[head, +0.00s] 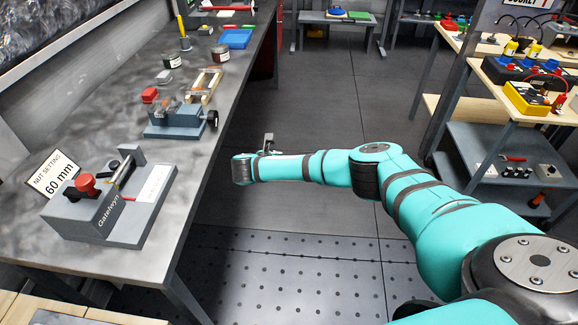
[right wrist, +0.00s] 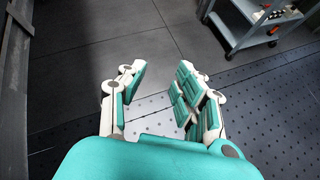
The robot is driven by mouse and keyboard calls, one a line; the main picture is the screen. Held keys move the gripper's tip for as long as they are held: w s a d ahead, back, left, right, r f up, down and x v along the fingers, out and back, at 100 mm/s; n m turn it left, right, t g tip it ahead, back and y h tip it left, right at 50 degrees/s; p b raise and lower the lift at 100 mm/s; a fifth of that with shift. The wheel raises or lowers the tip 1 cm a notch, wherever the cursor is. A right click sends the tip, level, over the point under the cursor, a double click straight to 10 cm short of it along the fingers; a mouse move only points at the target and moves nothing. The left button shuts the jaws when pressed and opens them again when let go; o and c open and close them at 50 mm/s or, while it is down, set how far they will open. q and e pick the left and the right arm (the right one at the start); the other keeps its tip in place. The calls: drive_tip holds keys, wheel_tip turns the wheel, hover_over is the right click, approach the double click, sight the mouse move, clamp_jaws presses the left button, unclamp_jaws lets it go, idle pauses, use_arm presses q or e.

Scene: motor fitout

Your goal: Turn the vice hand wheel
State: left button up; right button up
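The vice (head: 176,121) is a small blue-grey unit on the workbench, near its right edge. Its dark hand wheel (head: 212,119) is on the vice's right side, at the bench edge. My right arm reaches in from the right over the floor, ending to the right of the bench and nearer than the hand wheel. In the right wrist view my right gripper (right wrist: 160,76) is open, with nothing between its fingers and floor behind them. The gripper is mostly hidden in the head view. My left gripper is not in view.
On the workbench (head: 110,99), a grey gauge block with a red knob (head: 85,183) and a "60 mm" sign (head: 55,175) stand nearer.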

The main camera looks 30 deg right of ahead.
drive_tip(key=shift+s+d+f+m, duration=0.25)
drive_tip(key=shift+d+f, duration=0.15)
drive_tip(key=shift+f, duration=0.1)
drive_tip(key=shift+s+d+f+m, duration=0.15)
drive_tip(key=shift+s+d+f, duration=0.1)
drive_tip(key=shift+d+f, duration=0.2)
drive_tip(key=shift+a, duration=0.1)
drive_tip(key=s+a+f+m+g+y, duration=0.1)
drive_tip(key=s+a+f+m+y, duration=0.1)
drive_tip(key=s+a+f, duration=0.5)
drive_tip(key=s+f+m+g+y, duration=0.1)
drive_tip(key=s+f+m+y, duration=0.3)
drive_tip(key=f, duration=0.7)
drive_tip(key=s+a+f+m+y, duration=0.1)
drive_tip(key=s+a+f, duration=0.4)
drive_tip(key=f, duration=0.4)
drive_tip(key=s+f+m+g, duration=0.1)
drive_tip(key=s+f+m, duration=0.3)
drive_tip(key=s, duration=0.9)
drive_tip(key=s+f+m+y, duration=0.1)
drive_tip(key=s+f+m, duration=0.2)
drive_tip(key=s, duration=1.1)
drive_tip(key=s+f+m+g+y, duration=0.1)
drive_tip(key=s+f+m, duration=0.3)
drive_tip(key=s+f, duration=0.4)
drive_tip(key=s, duration=0.5)
drive_tip(key=shift+s+a+m+g, duration=0.25)
drive_tip(key=shift+a+m+g, duration=0.05)
